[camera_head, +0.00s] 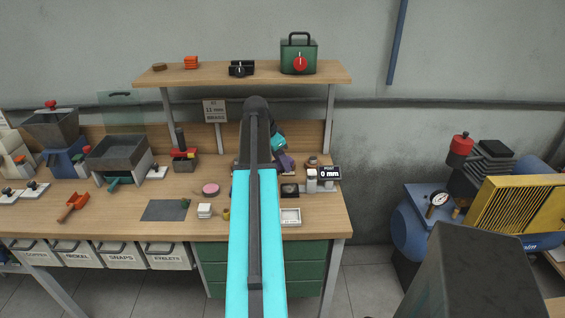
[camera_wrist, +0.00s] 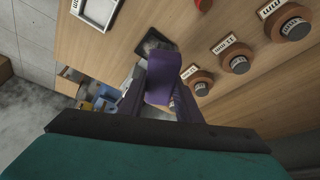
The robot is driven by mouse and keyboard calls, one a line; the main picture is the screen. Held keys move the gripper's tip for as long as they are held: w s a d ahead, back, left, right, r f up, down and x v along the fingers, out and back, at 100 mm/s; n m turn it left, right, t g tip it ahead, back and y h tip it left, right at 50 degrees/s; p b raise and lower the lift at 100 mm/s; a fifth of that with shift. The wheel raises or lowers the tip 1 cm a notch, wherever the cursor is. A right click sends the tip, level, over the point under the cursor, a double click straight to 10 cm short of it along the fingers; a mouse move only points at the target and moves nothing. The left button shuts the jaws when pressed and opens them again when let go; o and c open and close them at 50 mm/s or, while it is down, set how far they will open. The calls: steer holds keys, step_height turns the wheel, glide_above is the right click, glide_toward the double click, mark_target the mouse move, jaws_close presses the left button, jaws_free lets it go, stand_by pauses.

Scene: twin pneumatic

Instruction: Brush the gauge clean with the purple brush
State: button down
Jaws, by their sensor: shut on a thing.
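My gripper (camera_head: 280,148) is over the right part of the workbench, partly hidden behind my arm. It is shut on the purple brush (camera_head: 286,163). In the wrist view the purple brush (camera_wrist: 163,78) stands between the dark fingers; its bristles cannot be made out. A round white dial gauge (camera_head: 438,198) is on the blue compressor at the right, far from my gripper. I cannot tell which one is the task's gauge, nor any dirt on either.
A dark square pad (camera_head: 289,190) and a white tray (camera_head: 291,217) lie near the gripper. Several round labelled pieces, one a brown-rimmed knob (camera_wrist: 235,63), line the wood in the wrist view. A shelf (camera_head: 215,76) overhangs the back. A grey mat (camera_head: 166,210) lies left.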

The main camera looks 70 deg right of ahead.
steer(key=shift+f, duration=0.15)
steer(key=b, duration=0.4)
glide_toward(295, 186)
steer(key=shift+w+d+f, duration=0.1)
steer(key=shift+w+f, duration=0.4)
steer(key=shift+f, duration=0.3)
steer(key=shift+w+d+f, duration=0.1)
steer(key=shift+w+f, duration=0.35)
steer(key=shift+f, duration=0.35)
steer(key=shift+f, duration=1.05)
stand_by(0.4)
steer(key=shift+s, duration=0.1)
steer(key=shift+s+d, duration=0.25)
steer(key=shift+s, duration=0.45)
steer(key=shift+s+d, duration=0.3)
steer(key=shift+s, duration=0.45)
